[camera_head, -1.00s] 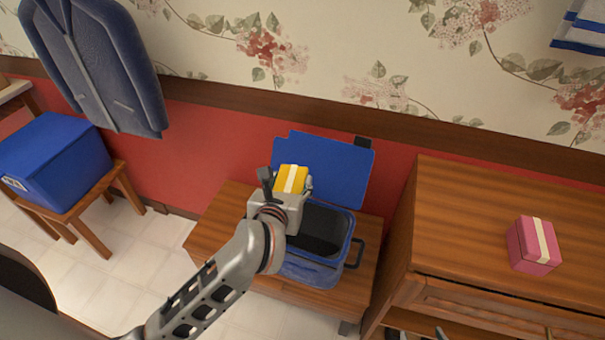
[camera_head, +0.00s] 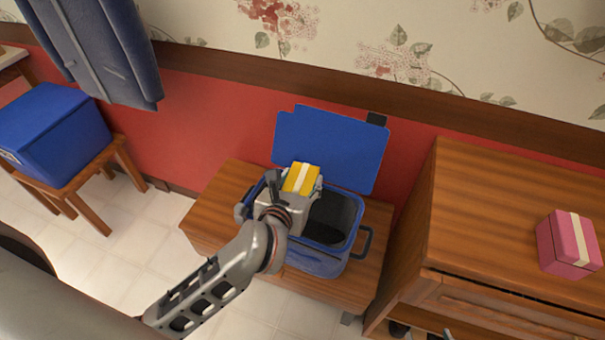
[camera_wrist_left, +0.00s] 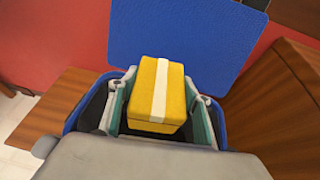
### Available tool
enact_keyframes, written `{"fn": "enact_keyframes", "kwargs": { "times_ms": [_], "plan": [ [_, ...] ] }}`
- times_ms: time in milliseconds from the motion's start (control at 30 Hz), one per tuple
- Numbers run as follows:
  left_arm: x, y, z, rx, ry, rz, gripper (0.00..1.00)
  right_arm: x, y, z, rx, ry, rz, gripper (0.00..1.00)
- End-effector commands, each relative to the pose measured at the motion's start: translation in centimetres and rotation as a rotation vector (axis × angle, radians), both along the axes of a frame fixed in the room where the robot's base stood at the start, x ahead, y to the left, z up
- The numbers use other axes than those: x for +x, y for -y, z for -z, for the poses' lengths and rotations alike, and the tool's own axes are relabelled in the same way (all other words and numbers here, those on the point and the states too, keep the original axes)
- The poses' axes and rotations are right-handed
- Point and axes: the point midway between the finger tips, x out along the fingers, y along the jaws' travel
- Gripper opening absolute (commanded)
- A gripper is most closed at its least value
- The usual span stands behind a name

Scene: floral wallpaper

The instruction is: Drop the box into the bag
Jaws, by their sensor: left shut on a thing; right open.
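The yellow box with a white band (camera_head: 300,179) is held between the fingers of my left gripper (camera_head: 297,184). In the wrist view the yellow box (camera_wrist_left: 158,92) sits between both pads, with the blue bag's rim around the fingers. The blue bag (camera_head: 318,259) stands open on a low wooden table, its lid (camera_head: 332,148) raised against the wall. The gripper and box are over the left part of its dark opening; their exact height is hard to tell. Only fingertips of my right gripper (camera_head: 423,333) seem to show at the bottom edge, apart and empty.
A pink box with a cream band (camera_head: 568,245) sits on the wooden cabinet (camera_head: 480,220) at right. The low table (camera_head: 222,214) has bare wood left of the bag. A blue box (camera_head: 52,130) rests on a stool at left. A blue jacket hangs above.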

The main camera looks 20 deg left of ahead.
Motion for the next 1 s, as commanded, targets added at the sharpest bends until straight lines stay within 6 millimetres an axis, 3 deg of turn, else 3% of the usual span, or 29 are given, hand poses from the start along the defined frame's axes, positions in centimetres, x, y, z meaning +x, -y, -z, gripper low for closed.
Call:
{"fn": "enact_keyframes", "kwargs": {
  "times_ms": [233, 267, 300, 333, 767, 1000],
  "plan": [
    [0.1, 0.0, -0.2, 0.0, 0.006, 0.0, 0.21, 0.0, 0.0, 0.0, -0.002, 0.0, -0.002, 0.51],
    [0.1, 0.0, -0.2, 0.0, 0.006, 0.0, 0.53, -0.1, 0.0, 0.0, -0.001, 0.0, -0.002, 0.51],
    [0.1, 0.0, -0.2, 0.0, 0.006, 0.0, 0.64, -0.1, 0.0, 0.0, -0.001, -0.001, -0.002, 0.51],
    [0.1, 0.0, -0.2, 0.0, 0.006, 0.0, 0.68, -0.2, 0.0, 0.0, -0.002, -0.002, -0.002, 0.51],
    [-0.6, 0.1, -0.3, 0.0, 0.002, 0.001, 0.68, -0.3, -0.1, 0.2, 0.003, -0.004, -0.001, 0.51],
    [-4.3, 0.2, -1.8, -0.003, 0.002, 0.001, 0.68, -0.3, -0.1, 0.2, 0.002, -0.005, -0.001, 0.51]
  ]
}}
